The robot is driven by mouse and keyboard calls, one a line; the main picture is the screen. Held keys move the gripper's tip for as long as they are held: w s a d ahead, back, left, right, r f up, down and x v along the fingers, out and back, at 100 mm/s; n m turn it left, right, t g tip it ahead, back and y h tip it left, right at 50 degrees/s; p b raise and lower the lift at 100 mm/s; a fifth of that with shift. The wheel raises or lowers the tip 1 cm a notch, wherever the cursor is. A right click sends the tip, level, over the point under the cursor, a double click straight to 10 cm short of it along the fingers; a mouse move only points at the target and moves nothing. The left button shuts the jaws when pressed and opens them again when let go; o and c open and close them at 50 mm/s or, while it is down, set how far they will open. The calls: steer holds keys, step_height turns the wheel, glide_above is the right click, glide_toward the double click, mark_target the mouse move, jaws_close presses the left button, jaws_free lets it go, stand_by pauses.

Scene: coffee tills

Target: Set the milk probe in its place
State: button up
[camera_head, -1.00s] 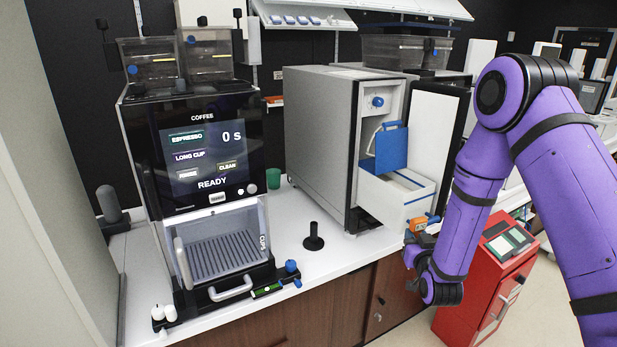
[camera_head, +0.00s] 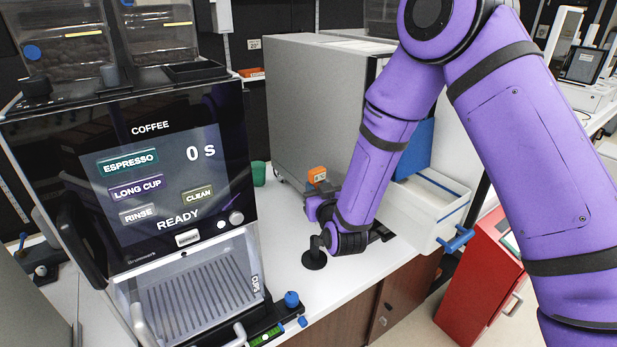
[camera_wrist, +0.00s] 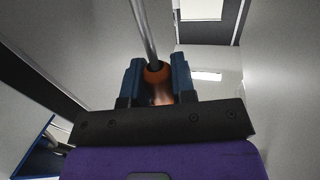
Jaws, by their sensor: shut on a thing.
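The milk probe has an orange head (camera_head: 317,174), which shows at the end of my arm, in front of the grey milk cooler. In the wrist view the orange probe (camera_wrist: 157,73) is between the blue jaw pads, with its thin metal rod running away from me. My gripper (camera_wrist: 157,85) is shut on it; in the head view my gripper (camera_head: 322,190) is above the white counter. A black post on a round base (camera_head: 314,259) stands on the counter just below my wrist, partly covered by it. The rod's tip is out of sight.
The coffee machine (camera_head: 180,175) stands at the left, with a green cup (camera_head: 258,173) behind its right side. The grey cooler (camera_head: 310,100) has an open white drawer (camera_head: 425,215) at its right. A red cabinet (camera_head: 475,285) stands on the floor.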

steer(key=shift+w+a, duration=0.15)
steer(key=shift+a, duration=0.05)
glide_above(314, 249)
steer(key=w, duration=0.2)
steer(key=shift+s+f, duration=0.1)
steer(key=shift+f, duration=2.1)
steer(key=shift+f, duration=0.45)
steer(key=shift+f, duration=0.35)
step_height(314, 249, down, 8)
stand_by(2.0)
steer(key=o, duration=1)
steer(key=shift+d, duration=0.1)
